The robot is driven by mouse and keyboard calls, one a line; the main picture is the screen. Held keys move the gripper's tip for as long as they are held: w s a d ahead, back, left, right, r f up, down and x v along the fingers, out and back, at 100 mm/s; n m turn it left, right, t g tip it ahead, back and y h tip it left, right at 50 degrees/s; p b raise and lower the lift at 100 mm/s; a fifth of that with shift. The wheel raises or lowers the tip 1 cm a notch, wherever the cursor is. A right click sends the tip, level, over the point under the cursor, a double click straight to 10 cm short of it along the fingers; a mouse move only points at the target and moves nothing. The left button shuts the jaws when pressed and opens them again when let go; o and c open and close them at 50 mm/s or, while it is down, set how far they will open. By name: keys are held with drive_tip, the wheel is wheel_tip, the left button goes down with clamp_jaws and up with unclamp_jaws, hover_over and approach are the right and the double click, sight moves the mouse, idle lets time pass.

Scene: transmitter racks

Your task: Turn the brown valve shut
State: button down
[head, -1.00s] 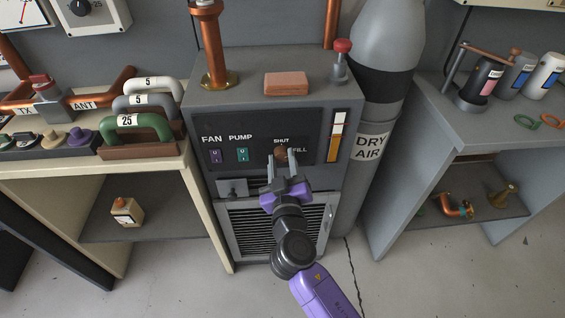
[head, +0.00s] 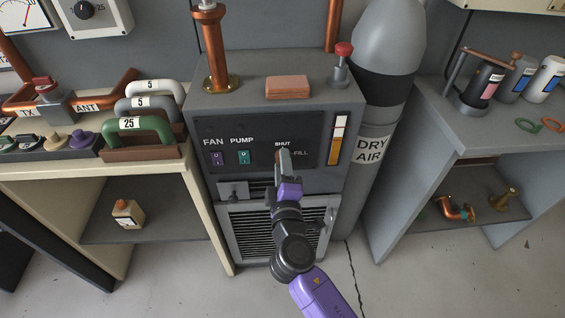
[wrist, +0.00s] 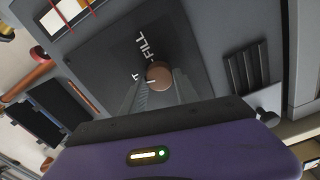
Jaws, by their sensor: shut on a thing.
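The brown valve (wrist: 158,75) is a round knob on the dark front panel of the grey cabinet. In the wrist view it sits between the tips of my gripper (wrist: 158,88), which is shut on it. A pale mark shows at the knob's left edge, near the end of the partly hidden SHUT label; the FILL label is above. In the head view my gripper (head: 283,159) reaches up to the panel, its fingers nearly edge-on, and hides most of the knob. The SHUT label (head: 282,144) is just above the fingertips and the FILL label (head: 301,153) to their right.
FAN (head: 217,158) and PUMP (head: 243,156) switches are left on the panel, and an orange-and-white gauge (head: 337,140) is right. A red-topped lever (head: 342,62) and a pinkish block (head: 287,87) are on the cabinet top. A DRY AIR cylinder (head: 370,150) stands right.

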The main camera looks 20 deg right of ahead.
drive_tip(key=shift+f+n, duration=0.1)
drive_tip(key=shift+n, duration=1.3)
drive_tip(key=shift+a+p, duration=0.1)
drive_tip(key=shift+p, duration=0.2)
drive_tip(key=c, duration=0.9)
unclamp_jaws()
drive_tip(key=shift+s, duration=0.1)
drive_tip(key=shift+b+v, duration=0.3)
drive_tip(key=shift+v, duration=3.5)
